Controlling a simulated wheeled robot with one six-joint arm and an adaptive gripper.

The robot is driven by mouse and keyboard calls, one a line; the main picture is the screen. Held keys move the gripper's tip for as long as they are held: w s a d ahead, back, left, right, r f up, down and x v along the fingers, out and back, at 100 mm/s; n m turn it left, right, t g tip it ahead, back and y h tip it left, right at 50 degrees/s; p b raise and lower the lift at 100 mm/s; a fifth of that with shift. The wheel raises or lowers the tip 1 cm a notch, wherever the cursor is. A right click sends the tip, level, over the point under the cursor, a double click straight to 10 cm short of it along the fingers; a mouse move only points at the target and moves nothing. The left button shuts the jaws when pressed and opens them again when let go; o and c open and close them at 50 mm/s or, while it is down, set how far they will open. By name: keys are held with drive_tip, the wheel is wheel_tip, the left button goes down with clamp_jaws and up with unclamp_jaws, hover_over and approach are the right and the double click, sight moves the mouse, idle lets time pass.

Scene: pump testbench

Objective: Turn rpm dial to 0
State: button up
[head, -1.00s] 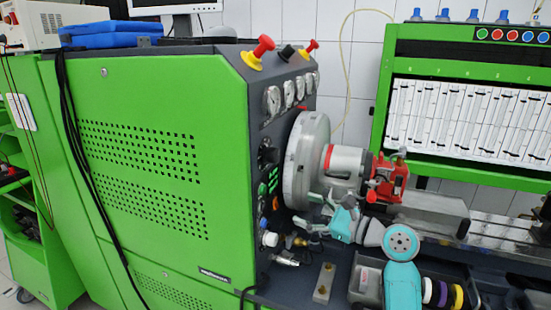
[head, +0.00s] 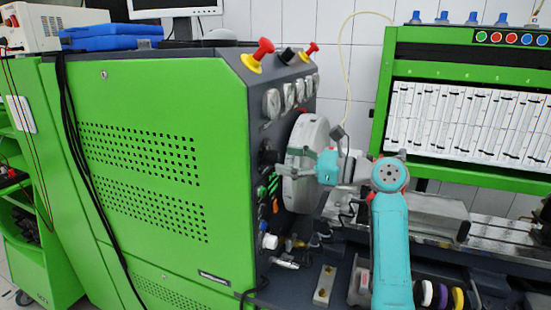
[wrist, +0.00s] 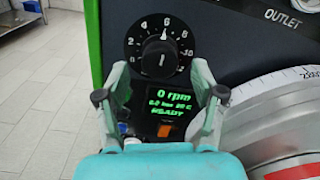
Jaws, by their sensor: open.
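The rpm dial (wrist: 158,57) is a black round knob on a dark plate with a white number scale, at the top of the wrist view. A light line shows on its face, but its exact setting is hard to read. In the head view the dial (head: 266,157) shows small on the green bench's side panel. My gripper (wrist: 160,82) is open and empty, its two fingers pointing at the panel on either side just below the knob. Contact with the knob is not visible. In the head view my gripper (head: 296,160) is in front of the flywheel, right of the dial.
Below the dial a display (wrist: 172,104) reads 0 rpm in green, with an orange switch (wrist: 165,131) under it. The large round flywheel (wrist: 285,105) stands close on the right. Gauges (head: 273,102) and red knobs (head: 263,48) sit above. Open floor is at left.

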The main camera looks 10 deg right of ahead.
sight(278, 158)
drive_tip(key=shift+x, duration=1.9)
drive_tip(key=shift+c, duration=0.2)
drive_tip(key=c, duration=1)
drive_tip(key=shift+c, duration=0.2)
drive_tip(key=shift+c, duration=0.2)
drive_tip(key=shift+n, duration=0.3)
